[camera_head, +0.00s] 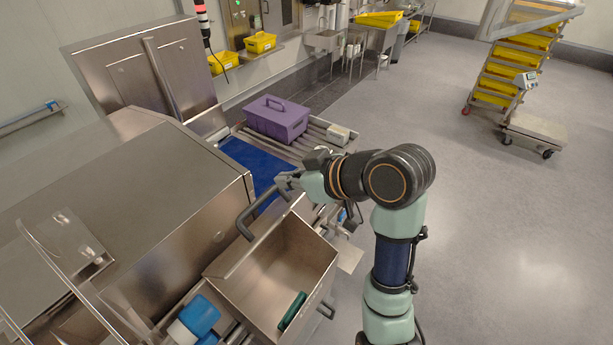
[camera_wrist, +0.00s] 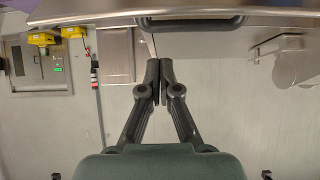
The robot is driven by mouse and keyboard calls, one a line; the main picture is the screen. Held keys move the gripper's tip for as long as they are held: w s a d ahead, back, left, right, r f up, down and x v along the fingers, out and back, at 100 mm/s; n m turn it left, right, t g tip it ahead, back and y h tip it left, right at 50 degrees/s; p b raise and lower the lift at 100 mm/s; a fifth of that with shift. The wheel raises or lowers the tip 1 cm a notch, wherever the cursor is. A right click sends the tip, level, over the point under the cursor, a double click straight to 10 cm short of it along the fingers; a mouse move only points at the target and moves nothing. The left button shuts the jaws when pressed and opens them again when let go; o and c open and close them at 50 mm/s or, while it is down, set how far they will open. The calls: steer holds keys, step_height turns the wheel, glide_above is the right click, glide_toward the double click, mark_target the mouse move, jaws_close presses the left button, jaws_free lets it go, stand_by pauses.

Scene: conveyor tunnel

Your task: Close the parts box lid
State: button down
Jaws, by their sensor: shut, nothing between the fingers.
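The parts box (camera_head: 313,254) is an open-topped metal bin in the front middle of the head view, with a green item (camera_head: 292,311) inside. Its lid appears raised along the left side, seen almost edge-on, with a dark bar handle (camera_head: 244,222) sticking out beyond it. My gripper (camera_head: 281,181) is above the far end of the box, close to the handle's far end; contact cannot be told in the head view. In the wrist view, my gripper (camera_wrist: 158,68) is shut and empty. A dark handle (camera_wrist: 190,23) on a metal panel lies beyond the fingertips, apart from them.
A large metal tunnel housing (camera_head: 130,210) fills the left. A purple box (camera_head: 276,119) and a small pale box (camera_head: 338,135) sit on rollers beyond a blue belt (camera_head: 245,162). Blue and white items (camera_head: 200,315) lie beside the parts box. Open floor is at right.

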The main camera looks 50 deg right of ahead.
mark_target(297, 197)
steer(key=shift+x, duration=0.75)
steer(key=s+f, duration=0.1)
steer(key=s+f+p, duration=0.1)
steer(key=s, duration=0.1)
steer(key=shift+s+d+f, duration=0.1)
steer(key=shift+f, duration=0.1)
steer(key=shift+s+f, duration=0.1)
steer(key=shift+f, duration=0.05)
